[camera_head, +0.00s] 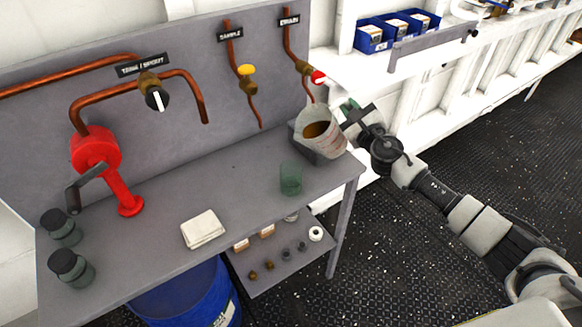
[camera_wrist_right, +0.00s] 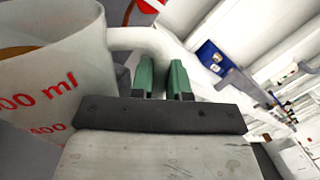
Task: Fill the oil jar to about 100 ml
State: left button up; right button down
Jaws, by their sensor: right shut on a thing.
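A translucent measuring jug (camera_head: 325,133) with brown oil in it is near the right end of the bench, below the drain pipe. In the right wrist view the jug (camera_wrist_right: 55,85) shows red ml marks, and the oil shows at the left. My right gripper (camera_head: 350,112) is shut on the jug's handle; its green fingers (camera_wrist_right: 161,80) are on either side of the handle in the wrist view. A greenish clear open jar (camera_head: 291,179) stands on the bench, left of and nearer than the jug; it looks empty. My left gripper is not in view.
A grey tray (camera_head: 306,147) is under the jug. A red-handled drain valve (camera_head: 318,77), a yellow-handled sample valve (camera_head: 246,70) and a tank spout valve (camera_head: 156,98) are on the panel. A red hand pump (camera_head: 97,152), lidded jars (camera_head: 72,268) and folded cloth (camera_head: 203,229) are at left.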

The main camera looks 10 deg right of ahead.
aim_at(331, 126)
jog(key=shift+a+n, duration=0.3)
jog(key=shift+s+a+r+n+y, duration=0.2)
jog(key=shift+a+r+n+y, duration=0.15)
jog(key=shift+a+n, duration=0.35)
jog(key=shift+s+a+r+n+y, duration=0.2)
jog(key=shift+a+r+n+y, duration=0.15)
jog(key=shift+n, duration=0.65)
dwell(6.0)
